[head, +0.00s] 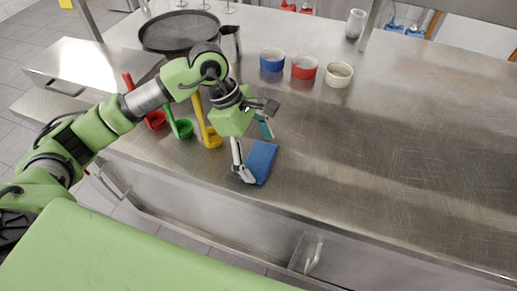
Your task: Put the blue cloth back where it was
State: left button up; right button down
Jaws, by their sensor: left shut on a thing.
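The blue cloth (262,162) is a small flat piece near the front edge of the steel counter, in the middle of the head view. My left gripper (256,157) reaches over the counter and is shut on the cloth. One finger lies along its left side, and the other shows above its top edge. I cannot tell whether the cloth touches the counter or is held just above it. My right gripper is not in view.
Red (154,120), green (183,128) and yellow (210,137) ladles lie left of the gripper. A dark pan (178,31) is at the back left. The counter's right side (420,150) is clear.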

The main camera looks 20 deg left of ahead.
pick_arm(q)
jog(key=shift+d+f, duration=0.1)
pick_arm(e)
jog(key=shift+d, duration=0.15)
pick_arm(q)
jog(key=shift+f, duration=0.1)
jog(key=o, duration=0.6)
jog(key=shift+b, duration=0.3)
jog(key=o, duration=0.4)
jog(key=shift+c, duration=0.2)
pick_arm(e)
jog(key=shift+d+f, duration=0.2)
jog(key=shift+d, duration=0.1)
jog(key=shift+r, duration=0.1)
pick_arm(q)
jog(key=shift+r+p, duration=0.25)
jog(key=shift+p, duration=0.1)
jog(key=b+v, duration=0.3)
jog(key=v, duration=0.9)
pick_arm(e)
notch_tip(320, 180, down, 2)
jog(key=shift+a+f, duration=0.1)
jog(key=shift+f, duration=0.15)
